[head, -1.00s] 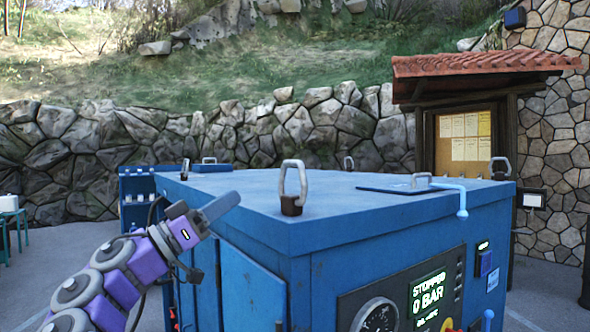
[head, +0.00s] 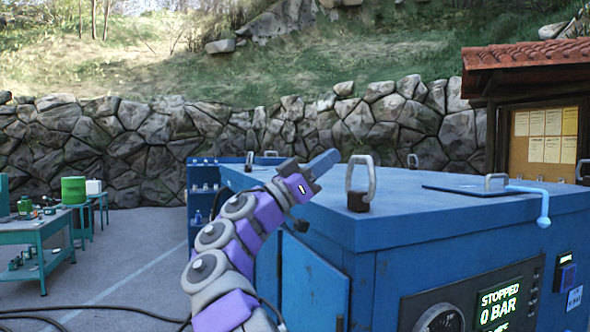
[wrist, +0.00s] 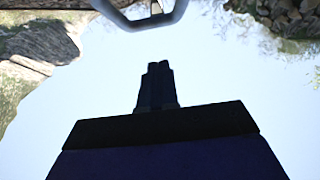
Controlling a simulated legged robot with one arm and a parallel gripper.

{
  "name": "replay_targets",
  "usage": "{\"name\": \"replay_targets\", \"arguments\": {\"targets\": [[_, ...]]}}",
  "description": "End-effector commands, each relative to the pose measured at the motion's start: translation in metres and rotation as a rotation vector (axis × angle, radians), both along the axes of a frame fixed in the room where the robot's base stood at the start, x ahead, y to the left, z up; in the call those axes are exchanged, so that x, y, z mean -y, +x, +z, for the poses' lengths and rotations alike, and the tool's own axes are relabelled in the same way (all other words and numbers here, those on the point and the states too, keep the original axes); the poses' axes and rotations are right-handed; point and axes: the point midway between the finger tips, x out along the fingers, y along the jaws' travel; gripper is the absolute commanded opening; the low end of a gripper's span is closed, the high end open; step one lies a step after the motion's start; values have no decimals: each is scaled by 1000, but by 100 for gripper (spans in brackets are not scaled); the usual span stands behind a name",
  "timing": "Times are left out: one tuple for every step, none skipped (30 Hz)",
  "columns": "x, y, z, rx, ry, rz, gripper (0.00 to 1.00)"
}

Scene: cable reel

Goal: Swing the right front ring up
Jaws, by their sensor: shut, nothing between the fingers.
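The grey lifting ring (head: 372,178) at the near corner of the blue cabinet's top stands upright in its dark brown base. I cannot tell from its label whether it is the right front ring. A grey loop (wrist: 128,20) arches at the top edge of the wrist view, beyond my fingertips, partly cut off. My gripper (head: 325,161) is shut and empty, just left of the near ring in the head view, apart from it, pointing up and right. Its closed fingers show dark in the wrist view (wrist: 158,75).
A green workbench (head: 40,235) stands at far left. Open paving (head: 130,260) lies between, with cables on it.

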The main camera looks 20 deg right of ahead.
Motion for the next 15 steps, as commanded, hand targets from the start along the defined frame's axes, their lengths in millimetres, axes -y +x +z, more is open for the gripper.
{"name": "replay_targets", "arguments": {"targets": [[11,-1,-3,-1,3,-3,0],[15,-1,-3,-1,4,-3,0],[19,-1,-3,1,4,-2,0],[21,-1,-4,2,4,-2,0],[21,-1,-4,2,2,-2,0],[19,0,-4,2,0,-1,0],[16,0,-4,2,-2,-1,0],[14,0,-4,2,-4,-1,0],[11,0,-3,2,-6,-1,0],[10,0,-3,2,-7,0,0],[8,0,-3,2,-8,0,0],[6,1,-3,2,-9,0,0],[5,1,-3,2,-10,0,0],[4,1,-3,2,-11,0,0],[4,0,-3,2,-10,0,0]]}}
